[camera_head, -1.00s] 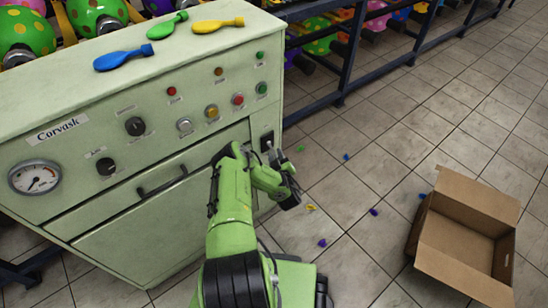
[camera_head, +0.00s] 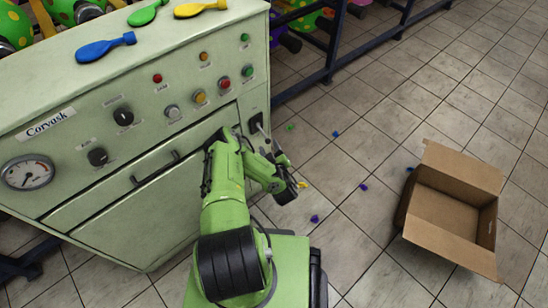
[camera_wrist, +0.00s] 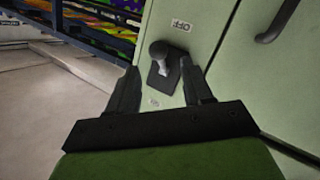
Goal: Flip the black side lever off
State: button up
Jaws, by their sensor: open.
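In the head view the lever's plate (camera_head: 256,122) shows at the machine's right edge, partly behind my arm. My gripper (camera_wrist: 163,85) is open and empty, with its fingers on either side of the lever's line and pointing at it. I cannot tell whether the fingers touch it. In the head view my gripper (camera_head: 283,172) is beside the machine.
A drawer handle (camera_head: 155,171), knobs and buttons are on the machine's front. Blue, green and yellow balloons (camera_head: 105,46) lie on its top. An open cardboard box (camera_head: 452,205) stands on the floor at right, with small balloons scattered nearby. A dark rack (camera_head: 330,65) stands behind.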

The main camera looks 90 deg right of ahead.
jog(key=p+v, duration=0.9)
jog(key=p, duration=0.1)
jog(key=shift+a+r, duration=0.2)
jog(key=shift+f, duration=0.1)
